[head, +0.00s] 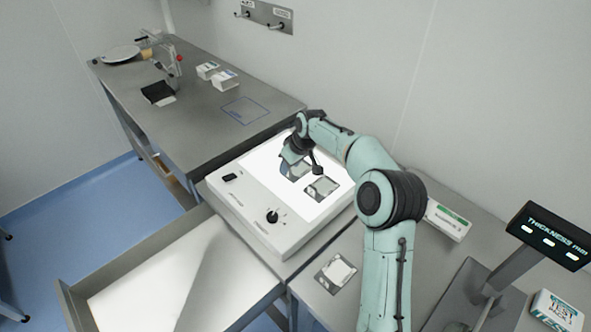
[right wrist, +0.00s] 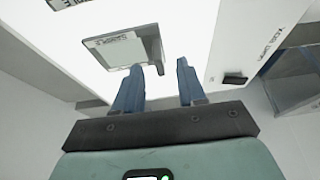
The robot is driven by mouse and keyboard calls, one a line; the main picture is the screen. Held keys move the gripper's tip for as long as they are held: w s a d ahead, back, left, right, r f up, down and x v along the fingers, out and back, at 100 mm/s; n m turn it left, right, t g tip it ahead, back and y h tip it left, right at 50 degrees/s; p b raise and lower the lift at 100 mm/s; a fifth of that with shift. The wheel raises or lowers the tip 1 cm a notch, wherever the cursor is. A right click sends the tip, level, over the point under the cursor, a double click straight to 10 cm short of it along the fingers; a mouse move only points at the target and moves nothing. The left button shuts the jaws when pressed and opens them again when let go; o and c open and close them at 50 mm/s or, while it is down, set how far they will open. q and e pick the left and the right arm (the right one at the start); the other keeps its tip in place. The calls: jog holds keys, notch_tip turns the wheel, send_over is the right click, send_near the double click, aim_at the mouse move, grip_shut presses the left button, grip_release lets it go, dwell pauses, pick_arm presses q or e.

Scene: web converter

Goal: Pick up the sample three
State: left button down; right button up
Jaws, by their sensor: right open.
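Flat framed samples lie on the lit light box (head: 285,233). One sample (head: 322,188) lies clear on the panel. Another (head: 290,172) is partly covered by my right gripper (head: 296,160). In the right wrist view a sample (right wrist: 113,52) lies just ahead and left of my right gripper (right wrist: 160,67), close to its left blue fingertip. Its printed label is upside down and its number is not legible. The right fingers are apart with nothing between them. Part of another sample (right wrist: 68,3) shows at the top edge. My left gripper is out of view.
Another sample (head: 337,272) lies on the grey bench in front of the light box. A thickness gauge (head: 548,236) and boxes (head: 447,221) stand at the right. An open drawer (head: 165,275) is at lower left. A bench (head: 200,112) with small boxes is behind.

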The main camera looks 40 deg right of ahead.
jog(key=x, duration=0.2)
jog(key=shift+w+f, duration=0.2)
jog(key=shift+w, duration=0.1)
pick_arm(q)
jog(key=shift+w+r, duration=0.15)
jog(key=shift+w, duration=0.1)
pick_arm(e)
jog(key=shift+s, duration=0.1)
jog(key=shift+s+r, duration=0.1)
grip_shut()
